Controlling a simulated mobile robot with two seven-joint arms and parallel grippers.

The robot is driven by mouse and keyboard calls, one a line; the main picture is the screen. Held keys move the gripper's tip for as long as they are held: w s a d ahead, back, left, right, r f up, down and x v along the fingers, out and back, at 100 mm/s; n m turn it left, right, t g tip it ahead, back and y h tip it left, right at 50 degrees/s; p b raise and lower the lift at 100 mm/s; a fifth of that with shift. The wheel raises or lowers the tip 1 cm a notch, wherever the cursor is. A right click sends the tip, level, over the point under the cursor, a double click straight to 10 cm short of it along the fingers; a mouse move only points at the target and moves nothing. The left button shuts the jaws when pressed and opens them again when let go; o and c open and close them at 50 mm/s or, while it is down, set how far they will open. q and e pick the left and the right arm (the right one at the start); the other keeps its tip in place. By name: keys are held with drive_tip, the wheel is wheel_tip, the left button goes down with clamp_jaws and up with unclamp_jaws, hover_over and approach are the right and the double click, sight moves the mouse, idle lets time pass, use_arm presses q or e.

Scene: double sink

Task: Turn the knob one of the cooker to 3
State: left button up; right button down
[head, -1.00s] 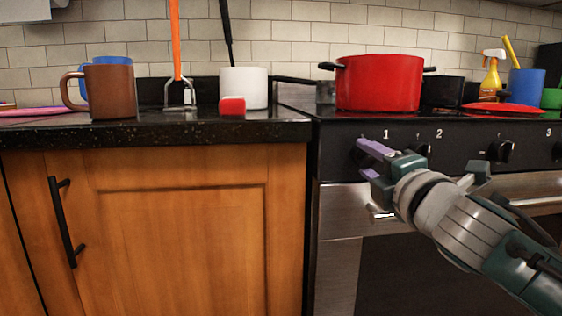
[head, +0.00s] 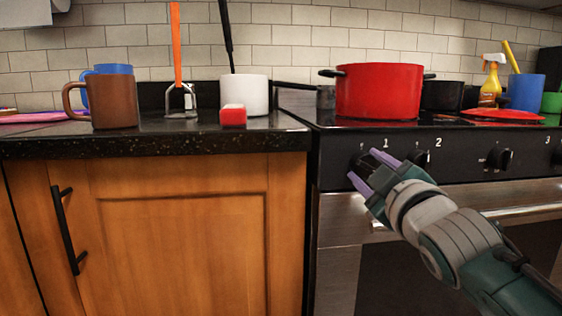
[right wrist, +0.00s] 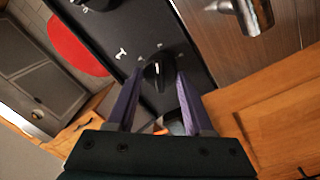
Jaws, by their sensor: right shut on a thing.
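The leftmost cooker knob (head: 361,163) is black and sits on the black front panel, just left of the white "1". It also shows in the right wrist view as a black knob (right wrist: 159,76) with a pale pointer line, and small pale marks around it that are too small to read. My right gripper (head: 364,166) has its two purple fingers on either side of this knob, shut on it; in the right wrist view the fingertips (right wrist: 159,80) flank it. The fingers partly hide the knob in the head view. My left gripper is not in view.
More knobs (head: 502,158) line the panel to the right. The metal oven handle (head: 525,211) is below. A red pot (head: 379,91) stands on the cooker. The counter (head: 60,140) at left holds a brown mug (head: 112,97) and a red-topped sponge (head: 233,115).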

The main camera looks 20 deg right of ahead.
drive_tip(key=m+p, duration=0.1)
drive_tip(key=m, duration=0.3)
drive_tip(key=shift+r+p, duration=0.2)
drive_tip(key=shift+p, duration=0.15)
drive_tip(key=m+p, duration=0.2)
drive_tip(key=m, duration=0.1)
drive_tip(key=shift+m+h, duration=0.3)
drive_tip(key=m+p, duration=0.1)
drive_tip(key=m, duration=0.3)
drive_tip(key=shift+d+g+p, duration=0.1)
drive_tip(key=shift+g+p, duration=0.25)
drive_tip(key=shift+g, duration=0.05)
drive_tip(key=shift+m, duration=0.4)
drive_tip(key=shift+f, duration=0.1)
drive_tip(key=shift+c, duration=1.4)
unclamp_jaws()
